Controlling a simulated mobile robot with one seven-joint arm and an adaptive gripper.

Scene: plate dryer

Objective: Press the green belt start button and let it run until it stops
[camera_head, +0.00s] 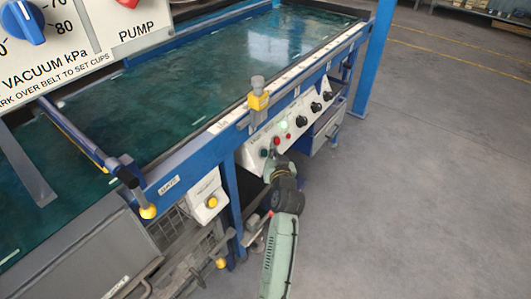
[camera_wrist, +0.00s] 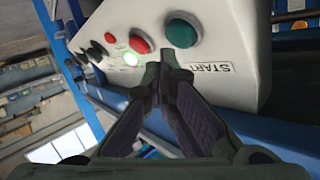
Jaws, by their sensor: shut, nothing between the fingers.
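The green start button (camera_wrist: 182,30) is a large round cap on the white control panel in the wrist view, beside an upside-down START label (camera_wrist: 212,67). In the head view the button (camera_head: 264,153) shows small and dark on the panel's near end. My gripper (camera_wrist: 163,68) is shut and empty. Its fingertips are at the panel face, just below the green button in the wrist view; whether they touch the panel, I cannot tell. In the head view my gripper (camera_head: 271,160) is right beside the button. The teal belt (camera_head: 220,65) stretches across the blue-framed machine.
A red button (camera_wrist: 139,43) and a lit green lamp (camera_wrist: 131,59) sit beside the green button. Several black knobs (camera_head: 315,106) line the panel. A yellow-topped bracket (camera_head: 258,100) stands on the rail above. Blue frame legs are close by. The grey floor (camera_head: 410,180) at right is clear.

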